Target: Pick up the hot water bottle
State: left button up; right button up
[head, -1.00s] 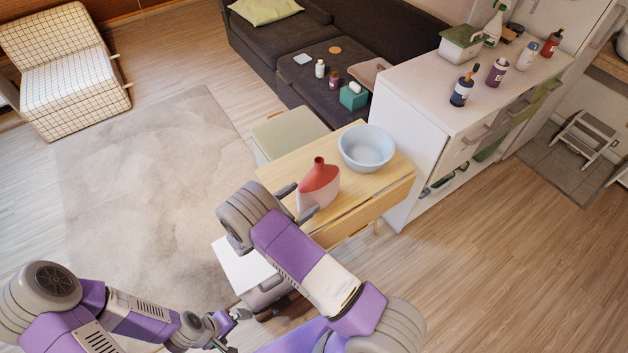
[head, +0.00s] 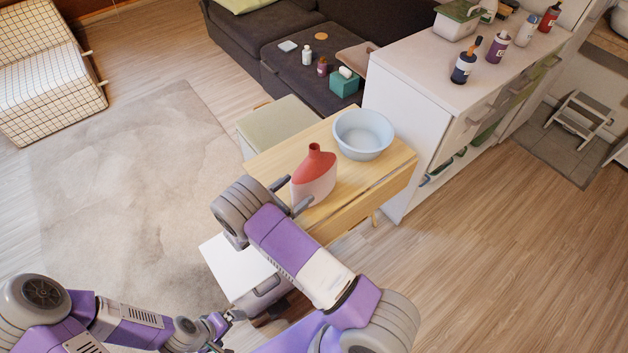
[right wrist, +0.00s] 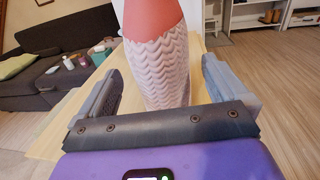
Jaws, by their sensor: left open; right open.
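The hot water bottle (head: 314,176) has a red top and a pale, patterned lower body. It stands upright on the small wooden table (head: 384,176). My right gripper (head: 291,194) is open, with its fingers on either side of the bottle's lower body. In the right wrist view the bottle (right wrist: 157,65) rises between the two spread fingers of the gripper (right wrist: 162,92), with visible gaps on both sides. My left gripper (head: 226,322) is low at the bottom of the head view, away from the bottle, open and empty.
A light blue basin (head: 363,135) stands on the table right behind the bottle. A white cabinet (head: 405,130) with several bottles on top is to the right. A cushioned stool (head: 279,122) is behind the table, and a dark sofa (head: 262,35) is farther back. Open floor lies right.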

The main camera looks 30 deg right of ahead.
aim_at(307, 183)
jog(key=b+x, duration=0.1)
jog(key=x, duration=0.4)
jog(key=shift+s, duration=0.15)
jog(key=c, duration=1.2)
